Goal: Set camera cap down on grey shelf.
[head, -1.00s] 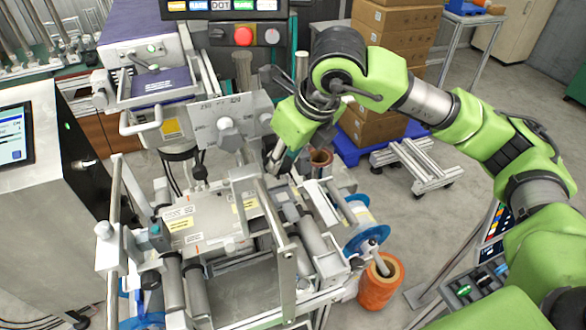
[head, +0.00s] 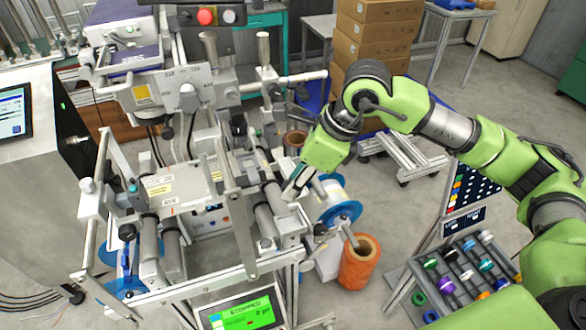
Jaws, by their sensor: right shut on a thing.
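My right gripper (head: 292,190) points down and left over the right part of the machine, close to the grey rollers. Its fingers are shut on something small. The camera cap itself cannot be made out clearly; it is hidden by the fingers or too small to tell. A grey shelf-like rack (head: 408,290) stands at the bottom right with several coloured round pieces on it. I cannot tell whether this is the grey shelf of the task. The gripper is well to the left of this rack. My left gripper is out of view.
The machine with its metal frame (head: 240,215) fills the middle. A blue-flanged reel (head: 342,214) and an orange roll (head: 360,268) stand right of it. A green display (head: 240,312) is in front. Stacked cardboard boxes (head: 375,40) stand behind. Open floor lies between roll and rack.

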